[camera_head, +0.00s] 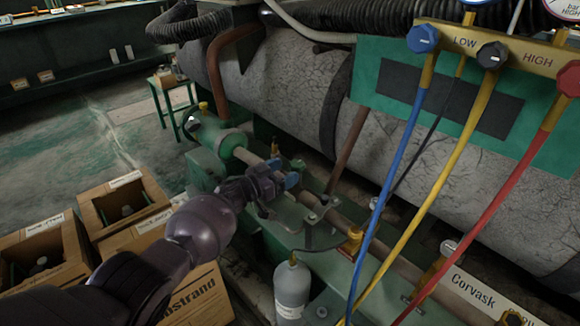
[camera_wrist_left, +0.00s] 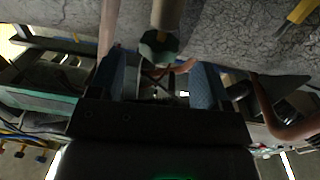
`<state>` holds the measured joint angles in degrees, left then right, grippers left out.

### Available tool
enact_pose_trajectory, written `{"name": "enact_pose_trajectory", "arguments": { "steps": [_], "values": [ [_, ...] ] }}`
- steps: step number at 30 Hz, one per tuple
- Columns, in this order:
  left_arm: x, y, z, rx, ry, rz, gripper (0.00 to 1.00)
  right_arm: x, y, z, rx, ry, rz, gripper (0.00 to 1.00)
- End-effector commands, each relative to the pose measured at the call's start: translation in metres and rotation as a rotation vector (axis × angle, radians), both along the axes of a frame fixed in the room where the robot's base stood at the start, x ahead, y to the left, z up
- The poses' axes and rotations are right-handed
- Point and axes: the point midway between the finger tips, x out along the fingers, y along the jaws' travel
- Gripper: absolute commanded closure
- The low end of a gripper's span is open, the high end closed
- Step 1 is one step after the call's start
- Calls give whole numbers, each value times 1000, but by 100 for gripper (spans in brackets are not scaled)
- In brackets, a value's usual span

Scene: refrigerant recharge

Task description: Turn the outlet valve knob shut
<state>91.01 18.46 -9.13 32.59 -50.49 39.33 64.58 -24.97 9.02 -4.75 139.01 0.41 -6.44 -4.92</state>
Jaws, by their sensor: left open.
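My left gripper (camera_head: 291,178) has blue finger pads and reaches in from the lower left to the pipework beside the grey tank. Its two blue fingers stand apart in the left wrist view (camera_wrist_left: 164,85). A green faceted piece on a tan stem (camera_wrist_left: 158,47) shows between and just beyond the fingers; I cannot tell whether it is the outlet valve knob or whether a finger touches it. In the head view a small brass-topped fitting (camera_head: 298,164) stands right behind the fingertips. The gripper partly hides the pipe there. My right gripper is not in view.
A green cylindrical housing (camera_head: 230,143) sits left of the gripper. Blue (camera_head: 389,180), yellow (camera_head: 440,178) and red (camera_head: 500,190) hoses hang from the manifold (camera_head: 510,53) at the right. A grey bottle (camera_head: 291,290) stands below. Cardboard boxes (camera_head: 123,205) fill the lower left.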

Motion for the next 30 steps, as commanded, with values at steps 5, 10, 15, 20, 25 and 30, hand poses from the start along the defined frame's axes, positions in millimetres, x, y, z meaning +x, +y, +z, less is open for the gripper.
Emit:
{"name": "enact_pose_trajectory", "arguments": {
  "steps": [5, 10, 15, 20, 25, 30],
  "values": [
    [-16, 21, 11, 1, -9, -1, 29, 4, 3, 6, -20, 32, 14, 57],
    [-31, 39, 9, 0, -8, 0, 29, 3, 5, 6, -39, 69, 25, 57],
    [-43, 51, 5, 0, -5, -2, 29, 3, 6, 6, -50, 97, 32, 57],
    [-48, 56, 2, -1, -2, -2, 29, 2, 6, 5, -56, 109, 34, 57],
    [-49, 57, 0, -1, -1, -2, 29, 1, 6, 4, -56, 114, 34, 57],
    [-49, 57, -1, -1, 2, -1, 29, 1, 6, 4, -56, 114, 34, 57]
  ]
}}
